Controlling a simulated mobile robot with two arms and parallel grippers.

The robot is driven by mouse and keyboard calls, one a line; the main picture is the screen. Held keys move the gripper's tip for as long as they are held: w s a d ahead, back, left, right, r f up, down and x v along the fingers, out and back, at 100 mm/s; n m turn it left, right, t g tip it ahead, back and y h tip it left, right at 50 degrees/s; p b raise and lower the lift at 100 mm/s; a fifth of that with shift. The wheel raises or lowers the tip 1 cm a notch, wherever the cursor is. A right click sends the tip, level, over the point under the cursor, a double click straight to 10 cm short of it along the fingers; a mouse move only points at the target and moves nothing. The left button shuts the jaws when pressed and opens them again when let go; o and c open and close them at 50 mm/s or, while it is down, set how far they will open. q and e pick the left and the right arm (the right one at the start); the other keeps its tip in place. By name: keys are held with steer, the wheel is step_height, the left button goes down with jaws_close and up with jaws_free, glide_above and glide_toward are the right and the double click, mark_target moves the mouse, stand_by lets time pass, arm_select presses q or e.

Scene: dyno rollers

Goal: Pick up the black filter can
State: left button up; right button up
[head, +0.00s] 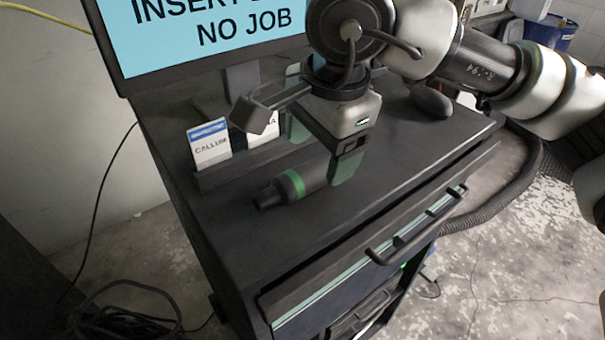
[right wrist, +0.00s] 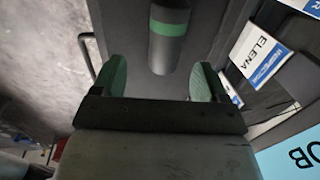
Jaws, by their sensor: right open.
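The black filter can (head: 291,187), a dark cylinder with a green band, lies on its side on the dark cart top (head: 400,165). Its narrower end points to the lower left in the head view. My right gripper (head: 322,158) is open above the cart top at the can's other end, and its green-padded fingers are spread. In the right wrist view the can (right wrist: 168,48) shows between the two fingers (right wrist: 162,78) with a gap on each side. Nothing is held. I cannot tell the exact height above the can. My left gripper is not in view.
A rack with name cards, one reading CALLUM (head: 209,144), stands behind the can; an ELENA card (right wrist: 262,55) shows in the right wrist view. A blue screen (head: 205,30) rises at the back. A drawer handle (head: 420,228) juts from the front. The front cart top is clear.

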mark_target(310, 168)
steer(key=f, duration=0.1)
steer(key=a+f+p, duration=0.1)
steer(key=f, duration=0.2)
steer(key=shift+w+a+f+p, duration=0.15)
steer(key=shift+w+p, duration=0.25)
steer(key=shift+f, duration=0.35)
steer(key=shift+c, duration=0.3)
steer(key=c, duration=1)
